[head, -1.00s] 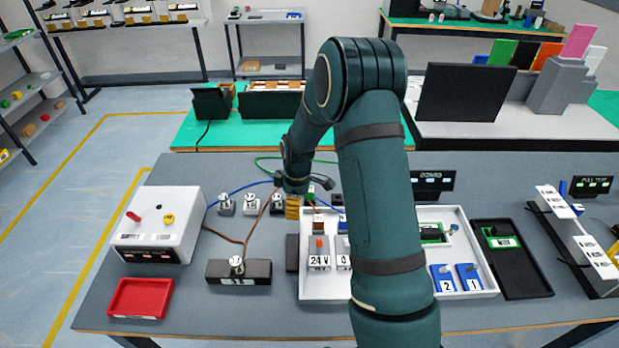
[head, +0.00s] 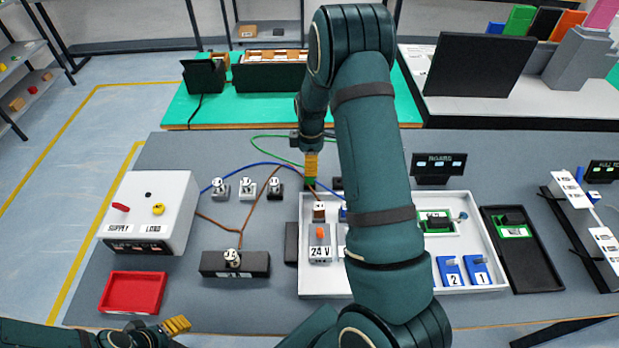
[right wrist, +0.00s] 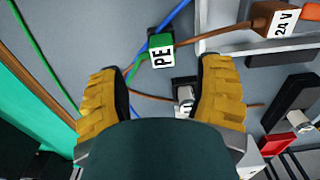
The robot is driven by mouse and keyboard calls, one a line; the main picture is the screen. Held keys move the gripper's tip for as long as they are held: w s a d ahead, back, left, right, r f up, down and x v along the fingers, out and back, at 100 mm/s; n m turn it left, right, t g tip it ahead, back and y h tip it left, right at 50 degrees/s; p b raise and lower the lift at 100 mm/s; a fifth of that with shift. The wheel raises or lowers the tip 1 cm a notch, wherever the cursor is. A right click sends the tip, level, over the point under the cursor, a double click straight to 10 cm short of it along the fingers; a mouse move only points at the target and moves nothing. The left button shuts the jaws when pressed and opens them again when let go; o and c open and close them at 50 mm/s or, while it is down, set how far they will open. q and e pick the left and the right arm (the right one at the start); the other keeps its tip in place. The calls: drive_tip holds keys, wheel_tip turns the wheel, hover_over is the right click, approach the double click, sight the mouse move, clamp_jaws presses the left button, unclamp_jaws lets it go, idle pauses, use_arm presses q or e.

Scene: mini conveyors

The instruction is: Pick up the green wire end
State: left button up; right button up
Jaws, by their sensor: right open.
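The green wire end is a green block marked PE (right wrist: 160,52) on a green wire. In the right wrist view it lies ahead of my fingertips, near the middle of the gap, and nothing grips it. In the head view only a bit of green (head: 310,181) shows just below the fingers, with the green wire (head: 275,142) curving behind. My right gripper (head: 311,170) points down over the table there; its yellow fingers (right wrist: 164,90) are open and apart in the wrist view. My left gripper (head: 176,325) is at the lower left edge, its finger gap unclear.
A brown 24 V end (right wrist: 275,22) and a blue wire (head: 240,173) lie close to the green end. A white tray (head: 330,282) with modules stands right of it. Small clamps (head: 247,188), a supply box (head: 150,215) and a red tray (head: 133,292) are left.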

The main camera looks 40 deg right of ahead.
sight(310, 179)
drive_tip(key=shift+a+f, duration=0.2)
drive_tip(key=shift+f, duration=3)
clamp_jaws()
